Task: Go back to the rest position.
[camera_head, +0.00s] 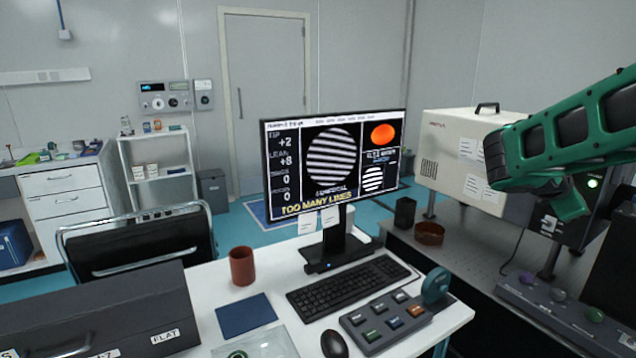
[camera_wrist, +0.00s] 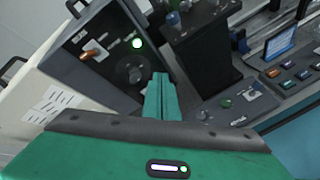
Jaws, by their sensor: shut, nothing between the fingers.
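My gripper (camera_wrist: 160,80) shows in the wrist view as two green fingers pressed together, with nothing between them. Its tips point towards a dark instrument panel (camera_wrist: 115,55) with a lit green lamp and an orange-tipped lever. I cannot tell from this view whether the tips touch the panel. In the head view my green arm reaches in from the right, in front of the beige instrument housing. It hides part of the dark panel there.
A beige housing (camera_head: 462,150) stands on the optical table at right. A control strip with knobs (camera_head: 560,310) lies before it. The white desk holds a monitor (camera_head: 330,170), keyboard (camera_head: 350,287), button box (camera_head: 386,318) and brown cup (camera_head: 242,266). A chair (camera_head: 140,245) stands left.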

